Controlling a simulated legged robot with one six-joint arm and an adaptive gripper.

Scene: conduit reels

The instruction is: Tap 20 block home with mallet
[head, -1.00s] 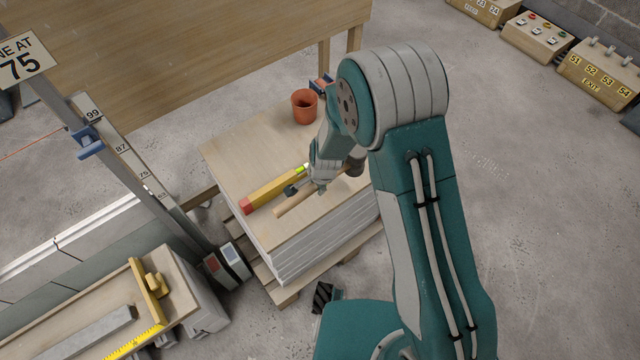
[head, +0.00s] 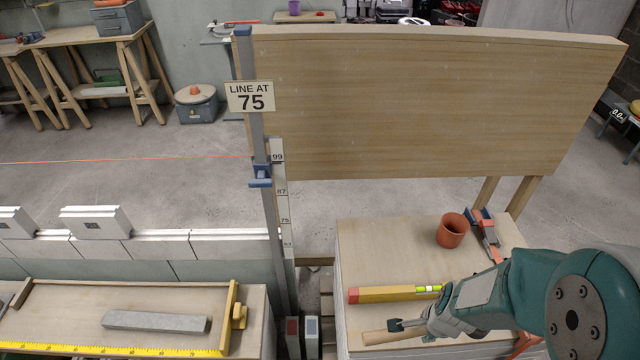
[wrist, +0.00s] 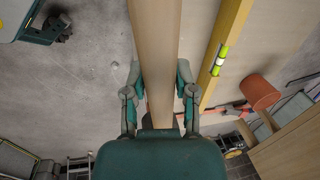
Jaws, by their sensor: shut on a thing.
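Two pale grey blocks with dark labels, one block (head: 92,221) and another block (head: 10,222) at the left edge, sit raised on the block wall (head: 225,246) in the head view. Their numbers are too small to read. My gripper (head: 412,326) is shut on the mallet's pale wooden handle (head: 378,338), above the board-topped stack at the lower right. In the wrist view the handle (wrist: 155,45) runs between the fingers of my gripper (wrist: 160,92). The mallet's head is hidden in both current views.
A yellow level (head: 385,294) and an orange pot (head: 452,230) stand on the stack (head: 375,250). A post (head: 269,200) with a "LINE AT 75" sign (head: 250,97) rises between stack and wall. A board (head: 430,105) stands behind. A bench with a grey bar (head: 155,321) is front left.

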